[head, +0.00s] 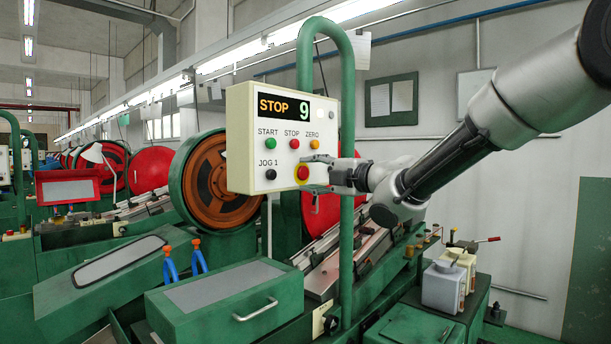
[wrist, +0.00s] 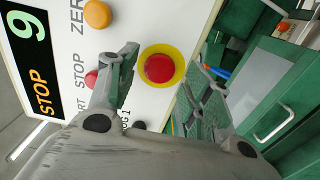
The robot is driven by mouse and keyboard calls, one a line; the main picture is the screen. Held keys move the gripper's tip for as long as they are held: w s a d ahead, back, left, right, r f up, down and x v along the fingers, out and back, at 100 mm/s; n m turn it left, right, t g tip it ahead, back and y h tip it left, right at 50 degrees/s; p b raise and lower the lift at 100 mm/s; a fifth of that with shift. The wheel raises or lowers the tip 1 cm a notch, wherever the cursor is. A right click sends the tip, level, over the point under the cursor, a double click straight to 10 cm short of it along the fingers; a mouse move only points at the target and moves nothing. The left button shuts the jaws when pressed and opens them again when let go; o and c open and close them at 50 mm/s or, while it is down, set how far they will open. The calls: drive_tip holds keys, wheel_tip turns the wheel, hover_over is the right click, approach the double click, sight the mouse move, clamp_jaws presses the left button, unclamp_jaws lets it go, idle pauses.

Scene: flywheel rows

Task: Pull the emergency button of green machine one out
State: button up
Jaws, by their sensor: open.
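The emergency button (head: 303,172) is red with a yellow ring and sits at the lower right of a white control box (head: 240,150). The box's display reads STOP and 9. In the wrist view the red button (wrist: 159,68) lies between and beyond my two open fingers. My gripper (head: 312,172) is open and empty at the right side of the button in the head view. Its fingertips are close to the panel; I cannot tell whether they touch it. No machine number is readable on the box.
The box also carries green, red, orange and black buttons (head: 271,174). A green bent pipe (head: 347,120) rises behind it. White containers (head: 440,285) stand at right.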

drive_tip(key=shift+w+a, duration=0.45)
drive_tip(key=shift+a, duration=0.15)
idle(0.7)
idle(0.5)
drive_tip(key=c, duration=0.9)
drive_tip(key=shift+c, duration=0.2)
